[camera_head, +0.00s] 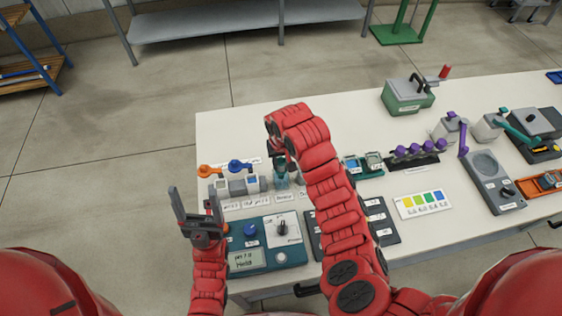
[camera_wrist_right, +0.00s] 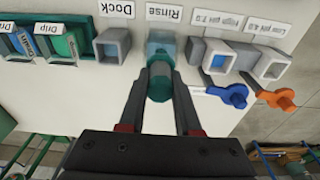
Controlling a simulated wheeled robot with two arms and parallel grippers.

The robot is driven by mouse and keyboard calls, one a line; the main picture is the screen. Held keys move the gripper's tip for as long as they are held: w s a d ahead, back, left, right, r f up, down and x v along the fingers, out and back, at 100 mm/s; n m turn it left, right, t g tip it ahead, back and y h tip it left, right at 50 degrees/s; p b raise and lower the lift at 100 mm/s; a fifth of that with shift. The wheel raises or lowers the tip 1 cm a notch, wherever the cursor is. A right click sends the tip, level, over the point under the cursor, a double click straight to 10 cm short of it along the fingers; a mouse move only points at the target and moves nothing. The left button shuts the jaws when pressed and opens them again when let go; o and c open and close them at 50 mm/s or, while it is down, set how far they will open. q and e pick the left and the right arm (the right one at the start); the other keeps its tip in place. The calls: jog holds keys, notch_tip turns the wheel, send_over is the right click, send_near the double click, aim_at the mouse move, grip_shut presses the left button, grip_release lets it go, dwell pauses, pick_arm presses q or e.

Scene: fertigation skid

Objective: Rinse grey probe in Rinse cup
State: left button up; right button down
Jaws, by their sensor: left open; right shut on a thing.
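In the right wrist view, the Rinse cup (camera_wrist_right: 161,40) is a pale blue translucent square cup behind its "Rinse" label. My left gripper (camera_head: 193,190) is open and empty, left of the pH meter (camera_head: 250,256).
The grey Dock holder (camera_wrist_right: 113,43) looks empty. High pH and low pH cups stand beside the Rinse cup, with blue (camera_wrist_right: 228,95) and orange (camera_wrist_right: 276,99) lids swung open. Drip pads lie on the other side. The white table (camera_head: 300,110) is clear behind the cups.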

jog(key=shift+f, duration=0.6)
jog(key=shift+r, duration=0.2)
jog(key=shift+r, duration=0.65)
jog(key=shift+f+b, duration=0.55)
jog(key=shift+f, duration=0.3)
jog(key=shift+r, duration=0.1)
